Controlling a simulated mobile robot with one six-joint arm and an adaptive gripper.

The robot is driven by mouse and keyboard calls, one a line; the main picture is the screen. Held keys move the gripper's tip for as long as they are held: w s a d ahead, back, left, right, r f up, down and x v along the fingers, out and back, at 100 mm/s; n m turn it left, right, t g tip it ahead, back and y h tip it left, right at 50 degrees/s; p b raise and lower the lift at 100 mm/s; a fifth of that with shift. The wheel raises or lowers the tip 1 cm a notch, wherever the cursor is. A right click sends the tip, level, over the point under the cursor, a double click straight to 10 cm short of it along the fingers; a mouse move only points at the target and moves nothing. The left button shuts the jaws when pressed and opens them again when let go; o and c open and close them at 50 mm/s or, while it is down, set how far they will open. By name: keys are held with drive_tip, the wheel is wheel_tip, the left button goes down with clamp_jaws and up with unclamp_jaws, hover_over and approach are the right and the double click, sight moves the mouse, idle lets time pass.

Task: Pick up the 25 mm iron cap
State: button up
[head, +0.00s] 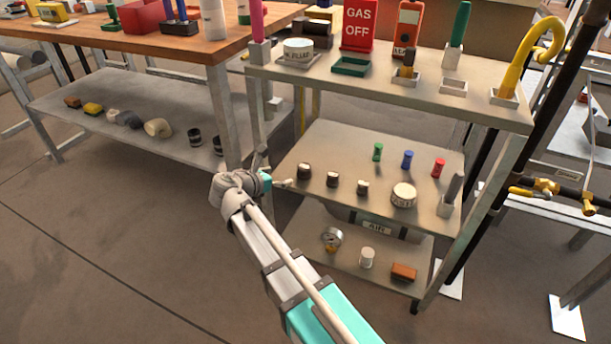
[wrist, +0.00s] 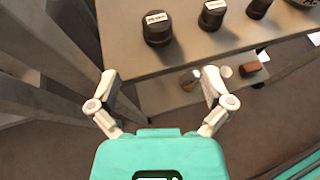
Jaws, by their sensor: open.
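Three dark iron caps with pale labels on top stand in a row on the middle shelf of the cart: a left one (head: 304,172), a middle one (head: 333,181) and a right one (head: 363,188). The labels are too small to read, so I cannot tell which is the 25 mm cap. In the wrist view the left cap (wrist: 157,30) looks largest, then the middle cap (wrist: 212,15), then the right cap (wrist: 258,9). My gripper (wrist: 160,82) is open and empty, short of the left cap. In the head view my gripper (head: 273,169) is at the shelf's left edge.
A metal table leg (head: 225,115) stands close left of my gripper.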

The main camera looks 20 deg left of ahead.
sight(300, 169)
drive_tip(key=shift+s+a, duration=0.15)
drive_tip(key=b+x, duration=0.3)
drive_tip(key=x, duration=0.4)
drive_tip(key=shift+a+f, duration=0.1)
drive_tip(key=shift+w+d+f, duration=0.15)
drive_tip(key=shift+w+d, duration=0.15)
drive_tip(key=shift+w, duration=0.4)
drive_tip(key=shift+b+x, duration=1.05)
drive_tip(key=shift+x, duration=0.85)
drive_tip(key=shift+w+d+f, duration=0.15)
drive_tip(key=shift+w+f, duration=0.25)
drive_tip(key=shift+w, duration=0.2)
